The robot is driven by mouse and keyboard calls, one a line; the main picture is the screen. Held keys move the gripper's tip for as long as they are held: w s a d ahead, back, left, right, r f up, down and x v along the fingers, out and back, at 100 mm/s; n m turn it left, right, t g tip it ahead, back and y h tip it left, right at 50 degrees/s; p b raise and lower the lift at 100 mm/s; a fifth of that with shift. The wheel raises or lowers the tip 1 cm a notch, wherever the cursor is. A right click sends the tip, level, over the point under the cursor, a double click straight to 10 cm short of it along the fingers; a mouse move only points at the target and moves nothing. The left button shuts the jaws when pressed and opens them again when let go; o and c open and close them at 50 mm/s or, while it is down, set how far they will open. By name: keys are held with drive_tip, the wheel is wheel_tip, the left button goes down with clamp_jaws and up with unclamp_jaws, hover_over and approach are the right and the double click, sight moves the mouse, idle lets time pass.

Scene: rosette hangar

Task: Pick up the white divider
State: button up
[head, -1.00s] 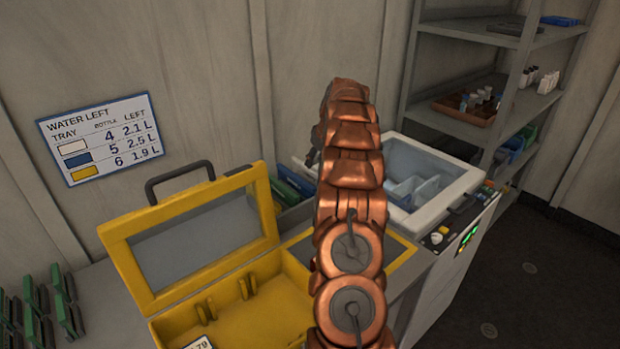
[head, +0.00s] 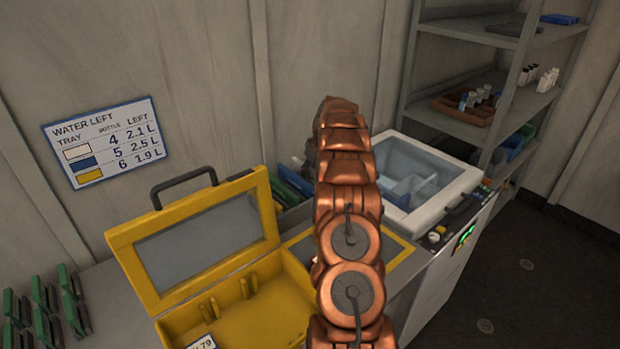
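I cannot make out a white divider for certain. The open white-rimmed box (head: 462,190) at the centre right has a bluish-grey inside with pale blue upright pieces (head: 412,186) in it; their exact shape is too small to tell. My copper arm rises in front of the box's left part and hides some of it. A dark part (head: 311,157) shows at the left edge of my arm and may belong to my gripper. The fingers are hidden behind the arm, so I cannot see whether they hold anything.
An open yellow case (head: 185,322) stands left of my arm, its lid (head: 265,215) raised. Green items (head: 290,185) lie behind it and green pieces (head: 45,310) stand at the far left. A grey shelf (head: 470,35) with a brown tray (head: 455,110) stands behind at the right.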

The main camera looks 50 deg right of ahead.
clamp_jaws()
idle(0.3)
